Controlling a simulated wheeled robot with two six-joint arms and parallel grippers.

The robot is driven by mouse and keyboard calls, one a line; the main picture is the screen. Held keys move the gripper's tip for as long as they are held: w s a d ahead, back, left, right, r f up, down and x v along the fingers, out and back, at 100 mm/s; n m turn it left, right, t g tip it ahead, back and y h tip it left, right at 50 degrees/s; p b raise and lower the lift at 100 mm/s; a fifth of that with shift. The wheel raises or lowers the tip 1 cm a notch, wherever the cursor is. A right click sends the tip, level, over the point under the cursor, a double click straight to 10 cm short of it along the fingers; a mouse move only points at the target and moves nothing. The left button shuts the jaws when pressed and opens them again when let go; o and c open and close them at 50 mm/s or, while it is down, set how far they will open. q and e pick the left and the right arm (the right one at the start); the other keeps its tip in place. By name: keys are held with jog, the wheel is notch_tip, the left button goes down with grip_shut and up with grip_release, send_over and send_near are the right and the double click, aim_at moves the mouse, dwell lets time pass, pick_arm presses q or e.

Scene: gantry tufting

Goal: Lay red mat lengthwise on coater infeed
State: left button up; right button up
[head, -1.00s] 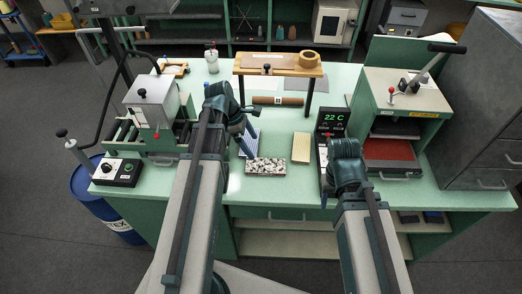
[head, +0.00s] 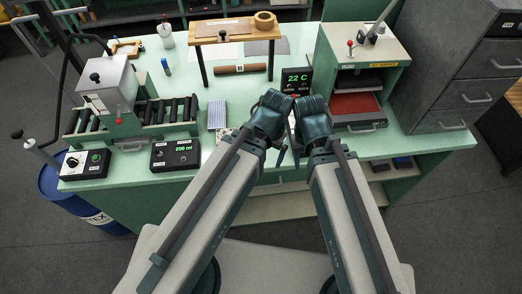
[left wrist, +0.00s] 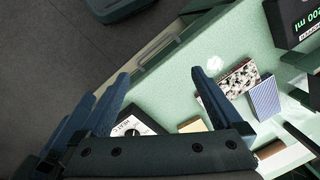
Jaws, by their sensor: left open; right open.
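The red mat (head: 356,106) lies flat in the open lower bay of the green cabinet (head: 385,60) at the right. The coater (head: 107,82) stands at the left of the bench, with a bed of dark rollers (head: 165,112) showing to its right. No mat lies on those rollers. My left gripper (head: 281,152) is over the front of the bench, pointing down. In the left wrist view its two fingers (left wrist: 158,92) are spread with nothing between them. My right gripper (head: 297,153) is close beside it, left of the red mat, and empty; its fingertips are small and partly hidden.
A speckled mat (left wrist: 238,84), a blue-white mat (head: 217,115) and a cream piece (left wrist: 192,125) lie near my left gripper. A 200 ml control box (head: 175,154) sits at the front edge. A 22 C display (head: 297,80) stands behind my grippers. A wooden stand (head: 222,30) is at the back.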

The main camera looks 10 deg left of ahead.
pick_arm(q)
jog(key=w+a+r+n+t+h+p, duration=0.1)
jog(key=w+a+r+n+h, duration=0.15)
jog(key=w+a+n, duration=0.6)
jog(key=w+a+r+n+h, duration=0.1)
jog(key=w+a+n+h, duration=0.25)
jog(key=a+n, duration=0.95)
jog(key=d+f+n+b, duration=0.1)
jog(key=d+f+b, duration=0.1)
jog(key=d+f+n+b, duration=0.1)
jog(key=d+f+b, duration=0.1)
jog(key=f+b, duration=0.1)
jog(key=w+d+f+n+b, duration=0.1)
jog(key=f+b, duration=0.1)
jog(key=f, duration=0.1)
jog(key=shift+d+f+y+b, duration=0.25)
jog(key=shift+d+y+b, duration=0.05)
jog(key=shift+d+b, duration=0.1)
jog(key=b+x, duration=0.5)
jog(key=shift+w+f, duration=0.15)
jog(key=shift+w, duration=0.05)
jog(key=shift+c, duration=0.2)
